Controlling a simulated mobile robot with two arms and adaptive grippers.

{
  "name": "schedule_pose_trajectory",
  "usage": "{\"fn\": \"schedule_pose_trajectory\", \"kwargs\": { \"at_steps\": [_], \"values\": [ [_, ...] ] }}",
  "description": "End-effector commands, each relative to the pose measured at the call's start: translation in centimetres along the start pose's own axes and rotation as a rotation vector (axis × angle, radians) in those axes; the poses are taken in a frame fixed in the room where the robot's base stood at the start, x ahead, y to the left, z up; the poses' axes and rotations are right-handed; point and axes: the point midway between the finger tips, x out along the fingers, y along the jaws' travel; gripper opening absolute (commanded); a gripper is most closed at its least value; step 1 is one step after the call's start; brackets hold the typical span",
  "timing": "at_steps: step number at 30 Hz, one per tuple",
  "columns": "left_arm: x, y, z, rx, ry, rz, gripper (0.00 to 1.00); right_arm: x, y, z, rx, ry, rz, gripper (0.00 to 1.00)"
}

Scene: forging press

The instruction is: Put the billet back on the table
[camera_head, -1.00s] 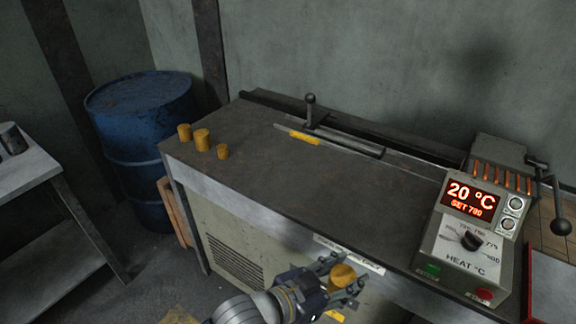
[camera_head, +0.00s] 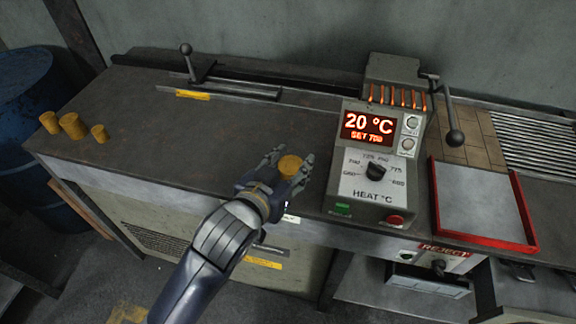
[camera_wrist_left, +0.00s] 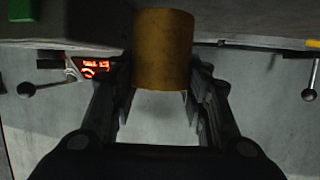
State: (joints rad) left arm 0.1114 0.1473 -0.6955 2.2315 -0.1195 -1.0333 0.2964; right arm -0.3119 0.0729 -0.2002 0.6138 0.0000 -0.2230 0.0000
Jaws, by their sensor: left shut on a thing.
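A yellow-brown cylindrical billet (camera_head: 290,165) is held in my left gripper (camera_head: 283,172), over the front part of the dark table top (camera_head: 190,140), left of the heat control box. In the left wrist view the billet (camera_wrist_left: 163,50) sits between the two fingers (camera_wrist_left: 163,85), which close on its sides. Whether the billet touches the table cannot be told. Several similar billets, among them a larger one (camera_head: 72,126), stand at the table's left end. My right gripper is not in view.
The heat control box (camera_head: 375,160) reads 20 °C, set 700. A red-rimmed tray (camera_head: 434,200) lies to its right, above a reject label. A lever (camera_head: 187,62) stands at the back of the table. The table's middle is clear. A blue drum (camera_head: 25,85) is at left.

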Motion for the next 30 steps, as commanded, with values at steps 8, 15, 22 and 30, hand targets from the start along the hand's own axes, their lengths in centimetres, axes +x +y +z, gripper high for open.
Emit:
{"fn": "schedule_pose_trajectory", "kwargs": {
  "at_steps": [8, 15, 22, 30],
  "values": [
    [4.3, -4.8, -1.7, 0.004, 0.012, -0.003, 0.0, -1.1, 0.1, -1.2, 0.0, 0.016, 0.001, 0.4],
    [7.4, -7.9, -2.3, 0.003, 0.012, 0.0, 0.0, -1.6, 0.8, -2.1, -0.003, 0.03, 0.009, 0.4],
    [8.5, -9.1, -2.5, 0.002, 0.013, 0.001, 0.0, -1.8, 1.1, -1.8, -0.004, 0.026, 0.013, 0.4],
    [9.5, -9.1, 0.2, 0.001, 0.009, 0.001, 0.0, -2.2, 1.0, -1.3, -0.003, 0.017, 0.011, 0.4]
  ]
}}
